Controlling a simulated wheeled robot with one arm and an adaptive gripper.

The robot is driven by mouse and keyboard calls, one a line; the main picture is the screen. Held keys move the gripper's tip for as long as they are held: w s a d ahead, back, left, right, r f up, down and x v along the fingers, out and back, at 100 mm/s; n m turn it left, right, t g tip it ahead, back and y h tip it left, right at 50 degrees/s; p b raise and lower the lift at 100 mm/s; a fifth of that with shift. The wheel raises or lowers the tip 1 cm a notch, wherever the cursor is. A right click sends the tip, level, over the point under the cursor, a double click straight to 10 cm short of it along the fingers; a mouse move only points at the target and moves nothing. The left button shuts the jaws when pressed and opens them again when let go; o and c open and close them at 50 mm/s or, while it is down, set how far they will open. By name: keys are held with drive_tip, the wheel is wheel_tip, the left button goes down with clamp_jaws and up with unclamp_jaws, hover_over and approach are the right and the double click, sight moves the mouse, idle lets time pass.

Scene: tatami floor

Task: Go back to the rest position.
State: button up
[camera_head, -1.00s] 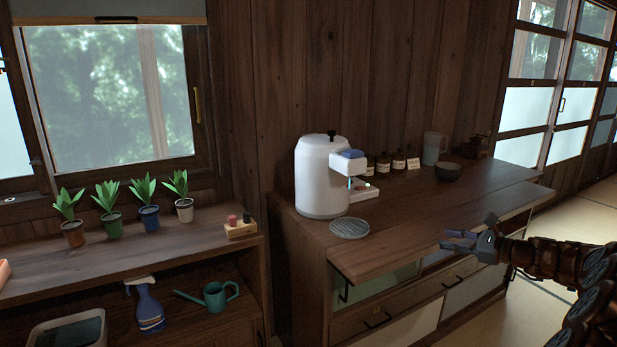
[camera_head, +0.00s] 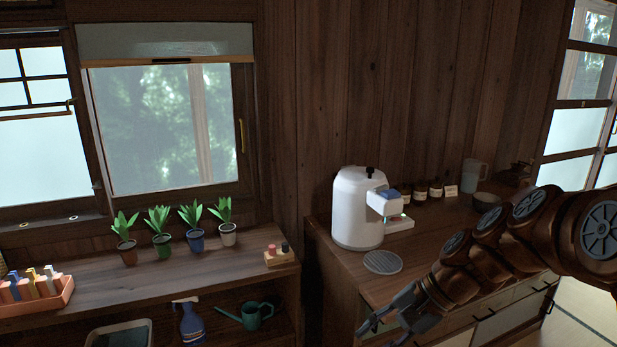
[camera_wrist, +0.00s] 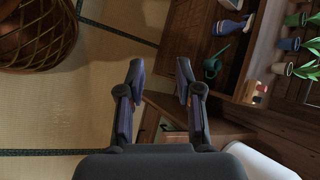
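My gripper (camera_head: 379,328) is low in front of the wooden cabinet (camera_head: 322,270) in the head view, with my arm reaching in from the right. In the wrist view my gripper (camera_wrist: 158,78) has its two fingers spread apart, with nothing between them but tatami floor and a cabinet edge behind. It touches nothing that I can see. The white dispenser (camera_head: 352,210) stands on the cabinet beyond the gripper, with a round grey grate (camera_head: 382,262) in front of it.
A wooden shelf (camera_head: 190,268) at left holds several potted plants (camera_head: 160,243) and a tray of bottles (camera_head: 38,292). A spray bottle (camera_head: 191,322) and watering can (camera_head: 250,315) are below. A woven basket (camera_wrist: 35,30) stands on the tatami. Floor between is clear.

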drive_tip(key=s+d+r+n+g+h+p, duration=0.1)
drive_tip(key=s+d+n+h+p, duration=0.2)
drive_tip(key=s, duration=0.8)
drive_tip(key=s+d+r+n+g+h+p, duration=0.1)
drive_tip(key=s+d+r+n+h+p, duration=0.1)
drive_tip(key=s, duration=1)
drive_tip(key=d+n+h+p, duration=0.1)
drive_tip(key=n+h+p, duration=0.1)
drive_tip(key=n+p, duration=0.1)
drive_tip(key=shift+d+r+h, duration=0.15)
drive_tip(key=shift+h, duration=0.25)
